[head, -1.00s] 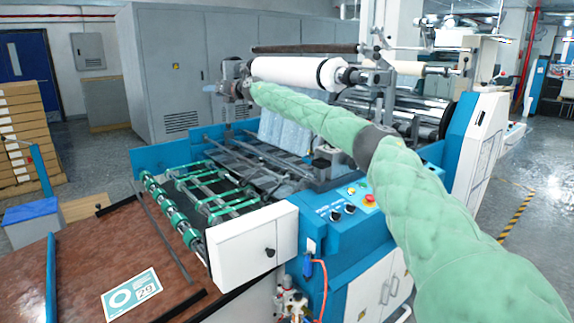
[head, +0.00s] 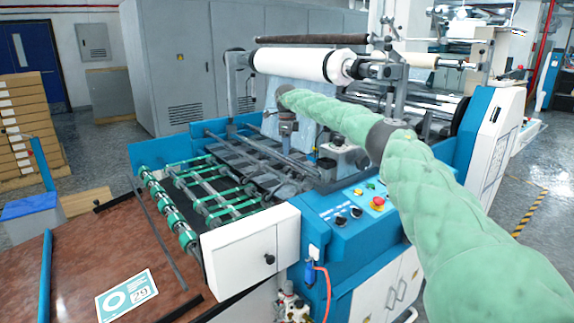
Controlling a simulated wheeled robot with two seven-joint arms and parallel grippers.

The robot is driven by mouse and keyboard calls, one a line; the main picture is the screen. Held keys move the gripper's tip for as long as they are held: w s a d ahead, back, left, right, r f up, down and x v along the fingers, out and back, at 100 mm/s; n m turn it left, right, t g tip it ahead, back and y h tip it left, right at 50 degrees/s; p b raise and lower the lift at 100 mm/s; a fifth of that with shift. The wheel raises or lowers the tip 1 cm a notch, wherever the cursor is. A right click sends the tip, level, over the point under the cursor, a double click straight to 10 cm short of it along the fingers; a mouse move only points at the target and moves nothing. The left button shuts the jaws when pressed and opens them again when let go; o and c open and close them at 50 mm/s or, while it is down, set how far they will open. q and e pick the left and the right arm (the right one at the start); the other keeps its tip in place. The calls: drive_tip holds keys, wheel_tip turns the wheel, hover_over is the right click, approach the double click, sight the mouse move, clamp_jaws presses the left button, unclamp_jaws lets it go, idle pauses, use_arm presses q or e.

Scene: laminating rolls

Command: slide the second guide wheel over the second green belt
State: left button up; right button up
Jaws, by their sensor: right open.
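Several green belts (head: 207,187) run over rollers on the feed table of the blue and white laminating machine. I cannot tell which one is the second. The guide wheels are too small to tell apart among the grey bars and rods (head: 262,178) behind the belts. My right arm, in a green quilted sleeve, reaches in from the lower right over the machine. My right gripper (head: 287,146) hangs down above the bars, behind and to the right of the belts. It is open and holds nothing that I can see; its fingertips are small and hard to make out. My left gripper is out of view.
A white roll (head: 300,64) spans the machine behind my gripper. A grey block (head: 342,160) stands right of it. The control panel with a red button (head: 377,203) lies below my forearm. A brown table (head: 100,255) is at the front left.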

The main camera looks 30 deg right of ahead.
drive_tip(key=shift+d+f, duration=0.1)
drive_tip(key=shift+f, duration=0.35)
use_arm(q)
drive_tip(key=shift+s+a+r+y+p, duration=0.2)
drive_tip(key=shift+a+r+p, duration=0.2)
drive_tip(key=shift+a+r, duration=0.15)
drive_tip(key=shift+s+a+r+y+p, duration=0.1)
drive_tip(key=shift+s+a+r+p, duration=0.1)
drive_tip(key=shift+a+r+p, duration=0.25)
use_arm(e)
drive_tip(key=shift+f, duration=3.4)
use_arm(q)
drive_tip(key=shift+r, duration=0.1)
use_arm(e)
drive_tip(key=shift+c, duration=0.2)
clamp_jaws()
